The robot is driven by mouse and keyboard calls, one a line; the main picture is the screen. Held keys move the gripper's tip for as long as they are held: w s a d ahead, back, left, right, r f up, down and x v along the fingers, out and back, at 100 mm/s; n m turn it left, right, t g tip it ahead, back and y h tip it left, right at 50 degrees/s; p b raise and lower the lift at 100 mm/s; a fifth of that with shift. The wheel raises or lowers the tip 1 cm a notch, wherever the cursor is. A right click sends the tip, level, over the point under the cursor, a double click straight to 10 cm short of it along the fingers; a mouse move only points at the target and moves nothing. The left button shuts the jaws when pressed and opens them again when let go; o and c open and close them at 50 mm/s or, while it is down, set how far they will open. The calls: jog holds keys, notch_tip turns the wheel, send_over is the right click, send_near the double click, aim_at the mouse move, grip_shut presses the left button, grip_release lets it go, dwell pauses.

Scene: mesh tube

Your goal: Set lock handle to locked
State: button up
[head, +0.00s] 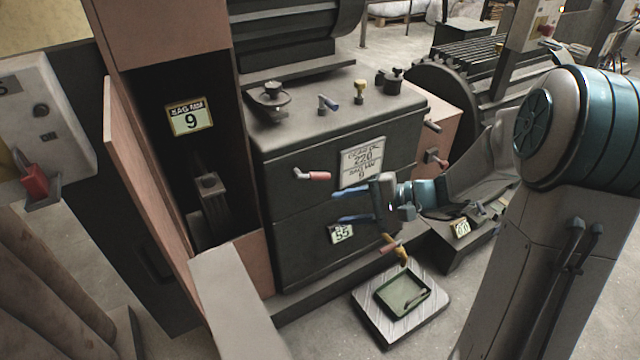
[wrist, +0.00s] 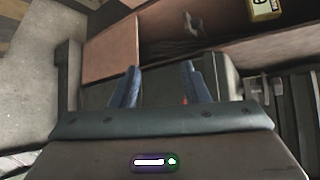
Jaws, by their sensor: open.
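Several handles show, and I cannot tell which is the lock handle. A red-gripped lever (head: 313,175) sticks out of the dark machine cabinet's front. My gripper (head: 337,206) is in front of the cabinet, below and right of the red-gripped lever, with blue fingers apart and pointing left. In the wrist view my gripper (wrist: 159,74) is open with nothing clearly between its fingers. A small red spot (wrist: 184,100) shows beside the right finger.
A red handle (head: 34,182) is on the grey panel at left. An open reddish door (head: 145,165) stands left of the cabinet. A green tray (head: 405,293) lies on a plate on the floor.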

aim_at(322, 178)
jog(key=w+d+f+m+t+y+b, duration=0.1)
jog(key=w+d+f+m+t+b, duration=0.15)
jog(key=w+t, duration=0.2)
jog(key=w+d+f+m+t+y+b, duration=0.1)
jog(key=w+d+f+m+t, duration=0.1)
jog(key=w+f+m+t, duration=0.3)
jog(key=w+a, duration=0.2)
jog(key=a, duration=0.2)
jog(key=w+a+n+g, duration=0.1)
jog(key=w+a, duration=0.2)
jog(key=w+a+r+n+g, duration=0.1)
jog(key=w+a, duration=0.1)
jog(key=a, duration=0.2)
jog(key=shift+w+a+n+g+b, duration=0.25)
jog(key=shift+w+a+b, duration=0.05)
jog(key=shift+a+b, duration=0.05)
jog(key=shift+c, duration=0.2)
grip_shut()
